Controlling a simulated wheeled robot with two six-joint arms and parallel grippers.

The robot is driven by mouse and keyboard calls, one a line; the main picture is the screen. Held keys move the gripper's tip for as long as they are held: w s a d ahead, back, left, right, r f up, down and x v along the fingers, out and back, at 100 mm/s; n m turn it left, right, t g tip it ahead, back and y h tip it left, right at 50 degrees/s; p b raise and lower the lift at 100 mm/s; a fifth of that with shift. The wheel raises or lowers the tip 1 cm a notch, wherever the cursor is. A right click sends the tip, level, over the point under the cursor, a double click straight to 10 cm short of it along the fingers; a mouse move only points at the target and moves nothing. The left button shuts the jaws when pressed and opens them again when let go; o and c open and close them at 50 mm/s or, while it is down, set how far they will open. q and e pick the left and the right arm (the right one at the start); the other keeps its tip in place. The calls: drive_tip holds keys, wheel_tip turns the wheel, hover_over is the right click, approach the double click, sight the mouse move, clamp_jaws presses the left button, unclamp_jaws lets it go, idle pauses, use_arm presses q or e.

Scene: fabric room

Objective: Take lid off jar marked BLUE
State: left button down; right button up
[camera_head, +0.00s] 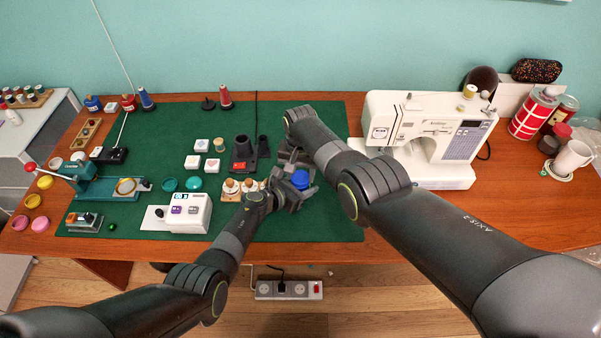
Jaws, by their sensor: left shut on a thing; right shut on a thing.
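A round blue lid (301,179) shows between my two grippers, at the front middle of the green mat. The jar body under it is mostly hidden by the grippers, and no lettering can be read. My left gripper (284,195) is shut around the jar from the left side. My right gripper (291,163) reaches in from behind and above and is shut at the lid. The exact finger contacts are hidden. The lid looks level, and I cannot tell whether it is apart from the jar.
Small jars with wooden tops (231,187) stand just left of my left gripper. A white box (188,212) and a teal press (110,188) stand farther left. A sewing machine (425,135) stands right.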

drive_tip(key=o, duration=1.1)
drive_tip(key=shift+d, duration=0.1)
drive_tip(key=shift+a+r, duration=0.2)
drive_tip(key=shift+r, duration=0.4)
drive_tip(key=shift+d+r, duration=0.1)
drive_tip(key=shift+r, duration=1.45)
wheel_tip(320, 180, up, 2)
drive_tip(key=m, duration=0.3)
drive_tip(key=shift+m, duration=0.3)
drive_tip(key=shift+c, duration=0.4)
drive_tip(key=m, duration=0.1)
drive_tip(key=r+m, duration=0.1)
drive_tip(key=m, duration=0.1)
drive_tip(key=shift+r, duration=0.25)
drive_tip(key=shift+f, duration=3.85)
